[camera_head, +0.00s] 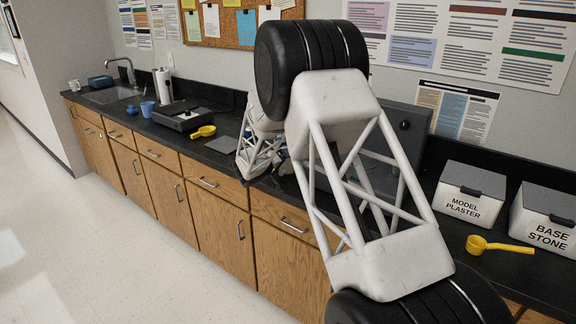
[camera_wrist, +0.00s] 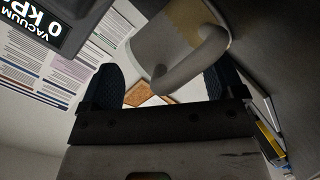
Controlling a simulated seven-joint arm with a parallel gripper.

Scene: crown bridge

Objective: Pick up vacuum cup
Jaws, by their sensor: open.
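In the wrist view a pale cup (camera_wrist: 150,42) with a thick curved handle and a tan patch fills the top middle. I take it to be the vacuum cup. My gripper (camera_wrist: 165,76) is open, with one dark ribbed finger on each side of the cup's lower part and handle. I cannot tell whether either finger touches the cup. A dark display (camera_wrist: 38,28) reading "VACUUM 0 KPA" shows at the top left of the wrist view. In the head view my arm hides the gripper, and the cup cannot be made out.
A grey box-shaped unit (camera_head: 408,122) stands behind my arm against the wall. White bins marked model plaster (camera_head: 469,196) and base stone (camera_head: 545,222) stand at right, with a yellow scoop (camera_head: 497,246) in front. Another yellow scoop (camera_head: 203,132) lies farther left on the counter.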

